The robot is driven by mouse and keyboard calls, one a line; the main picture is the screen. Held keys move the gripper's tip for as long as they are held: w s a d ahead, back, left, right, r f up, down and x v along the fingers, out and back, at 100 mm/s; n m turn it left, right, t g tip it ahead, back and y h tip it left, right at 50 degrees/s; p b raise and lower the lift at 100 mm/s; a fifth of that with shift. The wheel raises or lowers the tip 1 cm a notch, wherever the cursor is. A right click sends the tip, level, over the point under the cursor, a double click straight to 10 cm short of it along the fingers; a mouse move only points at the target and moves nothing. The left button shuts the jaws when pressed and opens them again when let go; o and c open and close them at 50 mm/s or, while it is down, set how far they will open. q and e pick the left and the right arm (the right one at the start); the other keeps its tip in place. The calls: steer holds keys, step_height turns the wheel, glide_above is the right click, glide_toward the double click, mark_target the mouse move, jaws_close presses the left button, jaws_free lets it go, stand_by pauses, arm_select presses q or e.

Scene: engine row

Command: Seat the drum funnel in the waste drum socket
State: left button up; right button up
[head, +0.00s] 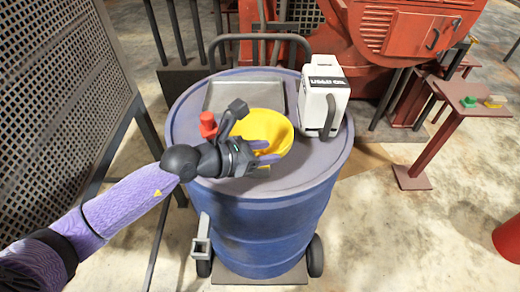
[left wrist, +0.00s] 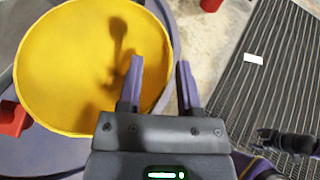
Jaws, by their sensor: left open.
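The yellow drum funnel (head: 262,124) is at the middle of the top of the blue waste drum (head: 265,228). It fills much of the left wrist view (left wrist: 75,65), open mouth toward the camera. My left gripper (head: 266,153) is open at the funnel's near right rim. In the left wrist view its two fingers (left wrist: 160,85) lie on either side of the rim's edge in the picture, one over the bowl and one outside it. I cannot tell whether they touch it. The socket is hidden, so I cannot tell how the funnel sits. My right gripper is not in view.
A white used-oil jug (head: 324,103) stands on the drum's right side. A red cap-like piece (head: 207,125) is left of the funnel. A shallow grey tray (head: 222,95) lies at the back. A mesh panel (head: 60,90) stands left; a red stand (head: 432,150) stands right.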

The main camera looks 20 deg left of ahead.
arm_select(q)
steer(key=b+v, duration=0.1)
steer(key=v, duration=0.8)
steer(key=shift+s+a+r, duration=0.15)
steer(key=shift+s+a, duration=0.05)
steer(key=shift+s, duration=0.1)
